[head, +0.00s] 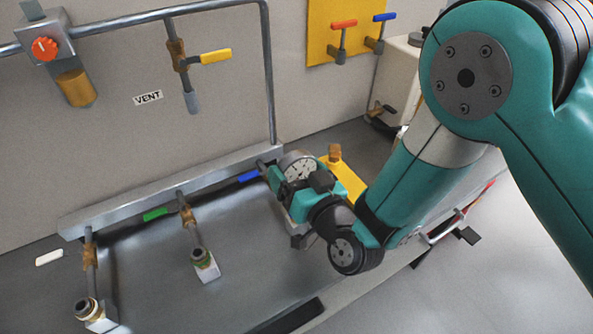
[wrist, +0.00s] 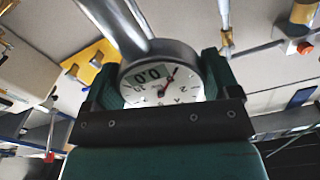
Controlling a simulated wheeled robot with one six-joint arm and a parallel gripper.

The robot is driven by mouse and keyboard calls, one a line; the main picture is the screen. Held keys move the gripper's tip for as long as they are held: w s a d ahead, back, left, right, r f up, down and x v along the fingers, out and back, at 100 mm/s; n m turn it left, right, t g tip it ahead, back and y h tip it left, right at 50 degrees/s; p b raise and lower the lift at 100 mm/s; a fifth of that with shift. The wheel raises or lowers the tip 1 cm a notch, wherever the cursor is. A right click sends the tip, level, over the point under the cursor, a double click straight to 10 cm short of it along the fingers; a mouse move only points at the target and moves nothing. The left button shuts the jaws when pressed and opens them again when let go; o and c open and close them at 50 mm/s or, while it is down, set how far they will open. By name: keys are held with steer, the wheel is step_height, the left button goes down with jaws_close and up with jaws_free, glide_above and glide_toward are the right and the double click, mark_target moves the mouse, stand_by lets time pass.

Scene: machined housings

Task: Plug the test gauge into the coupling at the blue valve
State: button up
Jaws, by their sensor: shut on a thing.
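The round test gauge (head: 297,163) has a pale dial and a metal rim. My gripper (head: 293,180) is shut on it, near the blue valve. The blue valve handle (head: 249,176) is at the right end of the lower manifold, just left of my gripper. The coupling at the blue valve is hidden behind my gripper; I cannot tell whether the gauge touches it.
Two couplings (head: 205,264) (head: 95,312) hang below the green valve handle (head: 155,214) and the white one (head: 50,257). The lower manifold bar (head: 140,202) runs along the wall. A yellow-handled vent valve (head: 215,56) is above. A yellow block (head: 345,180) lies right of my gripper.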

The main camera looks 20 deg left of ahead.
steer(key=shift+f+b, duration=0.55)
steer(key=shift+f, duration=0.15)
steer(key=o, duration=0.9)
